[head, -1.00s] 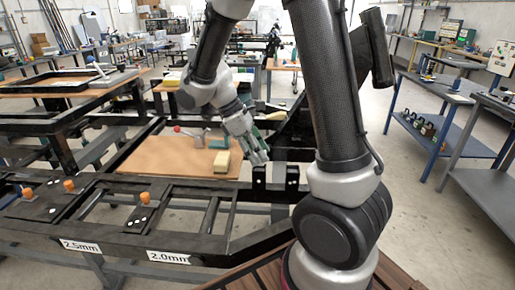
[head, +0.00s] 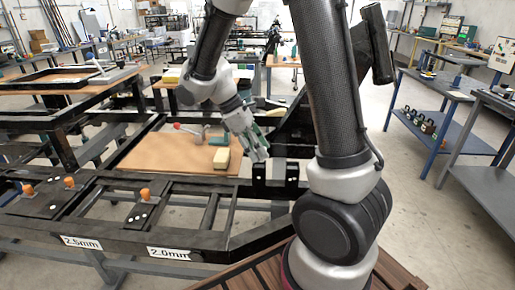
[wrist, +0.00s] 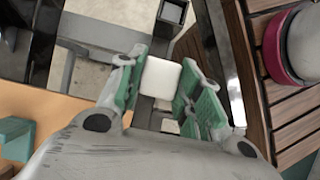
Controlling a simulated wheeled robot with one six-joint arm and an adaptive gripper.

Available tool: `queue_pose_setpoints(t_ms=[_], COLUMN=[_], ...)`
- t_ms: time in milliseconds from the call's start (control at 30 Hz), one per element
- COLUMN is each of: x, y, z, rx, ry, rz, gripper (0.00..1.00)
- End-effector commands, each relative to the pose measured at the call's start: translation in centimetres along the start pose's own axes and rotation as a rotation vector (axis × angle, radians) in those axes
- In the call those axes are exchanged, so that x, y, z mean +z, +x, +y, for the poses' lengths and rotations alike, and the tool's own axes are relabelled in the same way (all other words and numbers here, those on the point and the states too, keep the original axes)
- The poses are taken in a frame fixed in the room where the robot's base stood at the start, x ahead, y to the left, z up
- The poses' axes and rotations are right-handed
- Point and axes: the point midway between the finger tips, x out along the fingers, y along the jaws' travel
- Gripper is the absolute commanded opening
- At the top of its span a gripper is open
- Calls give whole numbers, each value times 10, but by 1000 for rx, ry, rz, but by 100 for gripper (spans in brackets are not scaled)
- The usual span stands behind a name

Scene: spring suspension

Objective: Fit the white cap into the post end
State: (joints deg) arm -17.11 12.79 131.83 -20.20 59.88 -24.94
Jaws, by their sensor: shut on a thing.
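My gripper (wrist: 158,90) has green finger pads and is shut on the white cap (wrist: 160,78), which shows between the fingertips in the wrist view. In the head view my gripper (head: 260,153) hangs just above and beside a dark post (head: 259,174) on the black frame; the cap cannot be made out there. In the wrist view an open square post end (wrist: 172,12) with a pale inside shows beyond the cap, near the top edge. The cap is apart from it in the picture; the height between them is hard to tell.
A second dark post (head: 292,172) stands to the right of the first. The black frame (head: 185,240) spreads to the left, with orange knobs (head: 145,194).

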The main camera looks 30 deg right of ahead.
Motion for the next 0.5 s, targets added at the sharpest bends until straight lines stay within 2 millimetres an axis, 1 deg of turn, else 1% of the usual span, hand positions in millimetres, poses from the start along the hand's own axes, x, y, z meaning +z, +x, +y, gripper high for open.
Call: queue_pose_setpoints(t_ms=[500], x=[-2], y=[4], z=[0], rx=[0], ry=[0], rz=[0], gripper=[8])
